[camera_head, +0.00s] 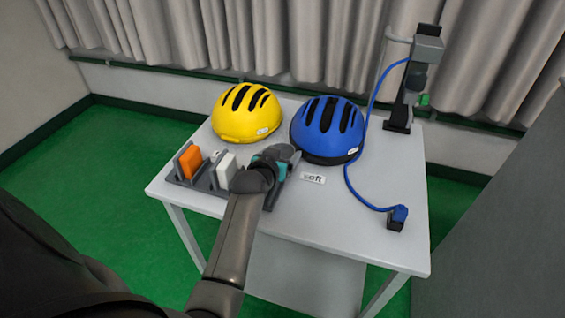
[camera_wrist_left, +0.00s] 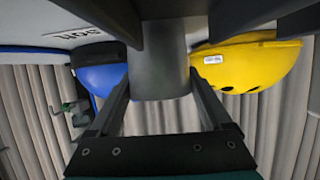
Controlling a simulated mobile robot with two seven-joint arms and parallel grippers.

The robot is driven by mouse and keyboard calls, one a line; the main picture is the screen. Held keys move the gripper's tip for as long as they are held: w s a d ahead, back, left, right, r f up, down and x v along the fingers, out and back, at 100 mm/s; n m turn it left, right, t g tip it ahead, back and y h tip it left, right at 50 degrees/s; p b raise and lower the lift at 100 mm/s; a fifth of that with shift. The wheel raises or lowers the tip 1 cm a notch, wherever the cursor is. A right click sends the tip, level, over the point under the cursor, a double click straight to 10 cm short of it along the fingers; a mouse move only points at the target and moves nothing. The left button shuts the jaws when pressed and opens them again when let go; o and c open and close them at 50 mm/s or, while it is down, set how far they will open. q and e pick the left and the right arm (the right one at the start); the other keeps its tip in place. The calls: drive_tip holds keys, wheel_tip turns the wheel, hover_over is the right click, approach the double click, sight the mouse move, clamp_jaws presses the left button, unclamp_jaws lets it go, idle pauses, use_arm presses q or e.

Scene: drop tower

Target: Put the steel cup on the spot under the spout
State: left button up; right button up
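I cannot make out a clear steel cup, spout or marked spot under a spout. A plain grey cylinder (camera_wrist_left: 160,65) is between the fingers of my left gripper (camera_wrist_left: 160,90) in the left wrist view, with no gap visible on either side. In the head view my left gripper (camera_head: 284,158) is over the right end of a dark rack (camera_head: 203,178). The cylinder's lower end is hidden, so I cannot tell whether it rests in the rack. My right gripper is not in view.
A yellow helmet (camera_head: 240,115) and a blue helmet (camera_head: 325,128) are on the white table (camera_head: 340,230), behind the gripper. A "soft" label (camera_head: 312,178) lies nearby. A dark stand (camera_head: 410,90) with a blue cable is at back right. The rack holds orange (camera_head: 190,162) and white (camera_head: 226,170) blocks.

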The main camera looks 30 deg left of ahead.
use_arm(q)
drive_tip(key=c, duration=1)
drive_tip(key=shift+o, duration=0.2)
drive_tip(key=shift+r, duration=0.15)
